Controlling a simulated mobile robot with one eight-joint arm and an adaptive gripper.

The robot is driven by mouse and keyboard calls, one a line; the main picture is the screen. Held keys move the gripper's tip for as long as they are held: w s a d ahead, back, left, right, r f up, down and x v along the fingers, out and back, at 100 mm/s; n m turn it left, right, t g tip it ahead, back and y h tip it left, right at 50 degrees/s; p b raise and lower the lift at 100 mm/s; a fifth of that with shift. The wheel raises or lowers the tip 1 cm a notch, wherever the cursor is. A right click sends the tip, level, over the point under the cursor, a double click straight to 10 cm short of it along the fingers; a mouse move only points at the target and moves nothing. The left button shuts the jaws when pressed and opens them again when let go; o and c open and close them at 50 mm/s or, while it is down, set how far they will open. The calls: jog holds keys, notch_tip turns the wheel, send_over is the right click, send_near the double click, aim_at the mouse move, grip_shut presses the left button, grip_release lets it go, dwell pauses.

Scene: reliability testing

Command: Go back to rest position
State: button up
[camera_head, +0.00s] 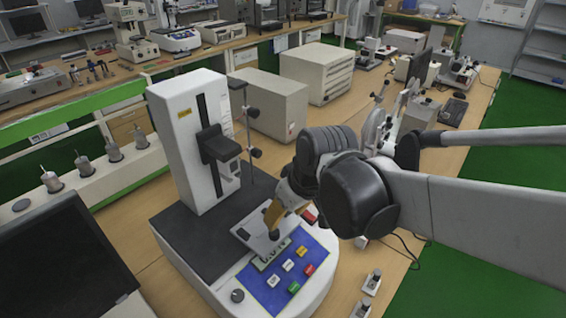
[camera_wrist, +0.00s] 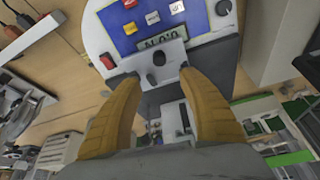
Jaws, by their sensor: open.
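My gripper (camera_head: 280,214) is low over the front of a white test machine (camera_head: 172,140), near its control panel. In the wrist view, the two yellow-orange fingers of my gripper (camera_wrist: 160,75) are spread apart with nothing held between them. A grey plate with a dark knob (camera_wrist: 159,58) lies just beyond the gap between the fingertips; I cannot tell whether they touch it. The blue panel (camera_head: 272,288) carries several coloured buttons and a small display (camera_wrist: 158,40). In the head view my arm hides part of the machine's right side.
A dark monitor (camera_head: 55,270) stands at the lower left. Beige boxes (camera_head: 318,72) stand behind the machine. Small metal parts (camera_head: 371,283) lie to its right on the wooden table (camera_head: 345,262). Green floor (camera_head: 455,250) is open at the right.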

jog(key=s+d+f+m+t+h+b, duration=0.1)
jog(key=s+d+m+b, duration=0.1)
jog(key=s+d, duration=0.3)
jog(key=s+d+f+m+t+h+b, duration=0.1)
jog(key=s+d+m, duration=0.4)
jog(key=d, duration=0.8)
jog(key=shift+t+h+b, duration=0.3)
jog(key=shift+t+b, duration=0.5)
jog(key=shift+b, duration=0.25)
